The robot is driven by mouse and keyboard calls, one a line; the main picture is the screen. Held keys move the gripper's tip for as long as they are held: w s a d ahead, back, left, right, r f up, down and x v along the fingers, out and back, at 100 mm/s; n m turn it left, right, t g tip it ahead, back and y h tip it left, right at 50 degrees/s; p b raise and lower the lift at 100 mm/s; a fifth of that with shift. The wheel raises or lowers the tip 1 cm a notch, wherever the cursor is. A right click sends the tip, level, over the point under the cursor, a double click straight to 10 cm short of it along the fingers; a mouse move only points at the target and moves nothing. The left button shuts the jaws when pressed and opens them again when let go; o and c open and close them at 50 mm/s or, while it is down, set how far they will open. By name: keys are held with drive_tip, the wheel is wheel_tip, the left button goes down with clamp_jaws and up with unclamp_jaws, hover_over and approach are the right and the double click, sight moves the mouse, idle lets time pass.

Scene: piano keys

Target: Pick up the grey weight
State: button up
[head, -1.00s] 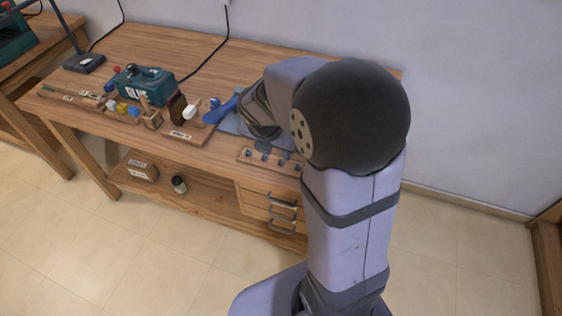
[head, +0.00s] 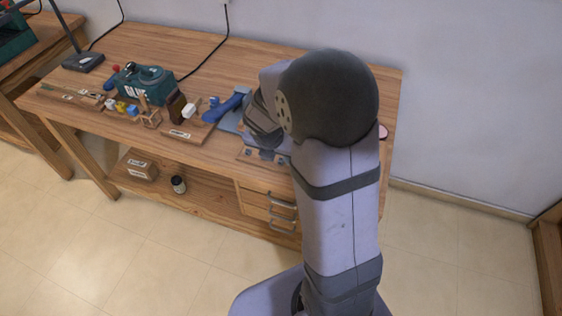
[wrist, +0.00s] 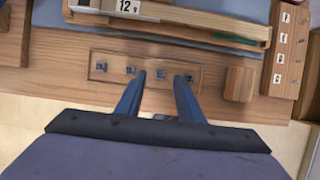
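A wooden strip (wrist: 115,82) near the bench's front edge bears several small dark grey pieces in a row. One grey piece (wrist: 160,76) shows between my fingertips. I cannot tell which piece is the grey weight, or whether these are weights. My gripper (wrist: 160,74) has two blue fingers, spread apart with nothing held, above the right half of the strip. I cannot tell its height above the pieces. In the head view the strip (head: 250,152) is partly hidden by my arm, and the fingers are hidden.
A wooden block (wrist: 239,84) stands right of the strip. A wooden frame labelled 12 (wrist: 180,14) lies beyond it, with a labelled rack (wrist: 288,50) at right. The bench also holds a green machine (head: 146,84) and a blue tool (head: 222,107). Drawers (head: 256,206) sit below the front edge.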

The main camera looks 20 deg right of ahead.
drive_tip(key=shift+x, duration=0.95)
clamp_jaws()
wheel_tip(320, 180, up, 10)
drive_tip(key=p, duration=0.2)
